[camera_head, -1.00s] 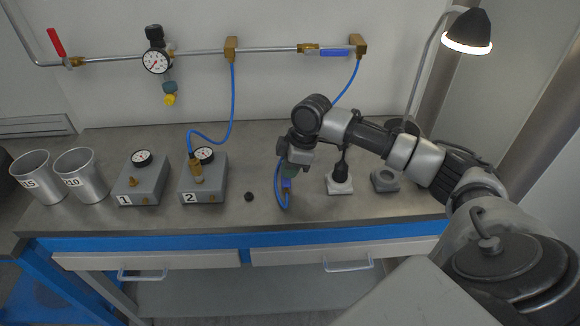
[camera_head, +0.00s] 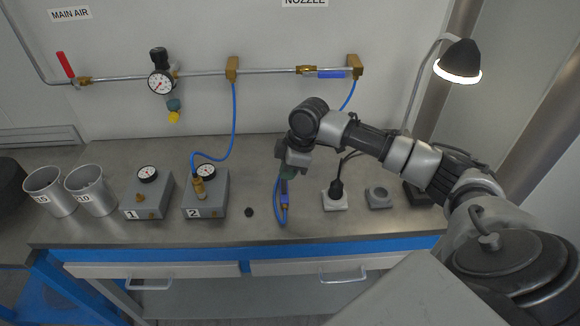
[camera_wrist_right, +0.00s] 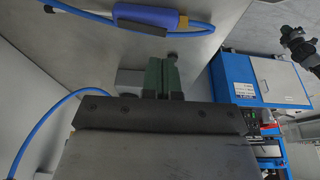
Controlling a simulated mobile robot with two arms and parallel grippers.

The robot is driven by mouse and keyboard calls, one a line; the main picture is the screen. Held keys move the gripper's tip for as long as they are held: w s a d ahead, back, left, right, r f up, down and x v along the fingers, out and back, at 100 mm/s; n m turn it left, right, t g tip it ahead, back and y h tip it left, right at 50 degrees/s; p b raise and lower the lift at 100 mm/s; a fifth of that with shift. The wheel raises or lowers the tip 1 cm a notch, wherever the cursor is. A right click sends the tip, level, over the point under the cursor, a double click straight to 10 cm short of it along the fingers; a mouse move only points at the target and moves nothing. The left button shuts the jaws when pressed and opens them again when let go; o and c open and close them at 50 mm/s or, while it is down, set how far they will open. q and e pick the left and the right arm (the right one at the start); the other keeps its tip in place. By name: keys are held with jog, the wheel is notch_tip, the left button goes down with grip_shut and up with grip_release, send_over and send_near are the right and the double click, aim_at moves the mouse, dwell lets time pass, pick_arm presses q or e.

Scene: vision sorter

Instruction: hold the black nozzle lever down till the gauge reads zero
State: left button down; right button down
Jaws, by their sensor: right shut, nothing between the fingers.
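The blue nozzle (camera_head: 284,199) lies on the bench with its blue hose looped around it. It also shows at the top of the wrist view (camera_wrist_right: 146,17), with a brass end. In the wrist view the nozzle lies apart from the fingertips. A round gauge (camera_head: 161,82) sits on the wall pipe; its reading is too small to tell.
Box 1 (camera_head: 149,194) and box 2 (camera_head: 205,208), each with a gauge, stand to the left, beside two metal cups (camera_head: 50,192). A black knob (camera_head: 249,211) lies nearby. A white base (camera_head: 335,204), a grey block (camera_head: 379,199) and a lamp (camera_head: 459,62) are to the right.

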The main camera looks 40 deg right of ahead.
jog(key=w+b+v, duration=0.1)
jog(key=v, duration=0.8)
jog(key=shift+s+d+r, duration=0.2)
jog(key=shift+s, duration=0.15)
jog(key=shift+f, duration=0.1)
